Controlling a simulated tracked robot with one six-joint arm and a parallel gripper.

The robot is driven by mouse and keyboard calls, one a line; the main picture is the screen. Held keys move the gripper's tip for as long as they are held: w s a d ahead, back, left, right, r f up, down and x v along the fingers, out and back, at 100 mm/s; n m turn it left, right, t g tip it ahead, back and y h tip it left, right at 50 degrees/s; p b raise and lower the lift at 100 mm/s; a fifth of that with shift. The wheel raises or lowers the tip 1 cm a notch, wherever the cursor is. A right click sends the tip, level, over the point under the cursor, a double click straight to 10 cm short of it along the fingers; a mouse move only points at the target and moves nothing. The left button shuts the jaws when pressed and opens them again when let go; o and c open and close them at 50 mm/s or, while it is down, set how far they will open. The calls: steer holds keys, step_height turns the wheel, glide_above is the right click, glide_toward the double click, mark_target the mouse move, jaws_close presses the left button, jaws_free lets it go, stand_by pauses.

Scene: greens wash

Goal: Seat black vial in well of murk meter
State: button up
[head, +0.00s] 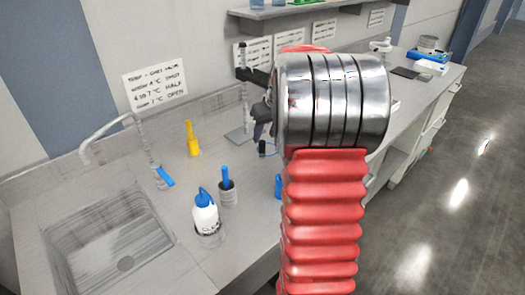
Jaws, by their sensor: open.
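My arm, with a polished metal joint and red ribbed sleeve, fills the middle of the head view and hides much of the bench behind it. A dark part of my gripper (262,114) shows at the left edge of the metal joint; its fingertips are mostly hidden. A small dark upright object (262,148) stands on the bench just below it; I cannot tell whether it is the black vial. I cannot make out the murk meter or its well.
A sink (110,240) with a tap (105,130) is at left. A white bottle with blue cap (206,215), a grey cup (228,193) with a blue-handled tool and a yellow bottle (193,142) stand on the bench. A stand (240,100) rises behind. Bare floor lies right.

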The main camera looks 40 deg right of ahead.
mark_target(263, 142)
steer(key=x, duration=0.5)
steer(key=shift+s, duration=0.2)
stand_by(0.3)
jaws_close()
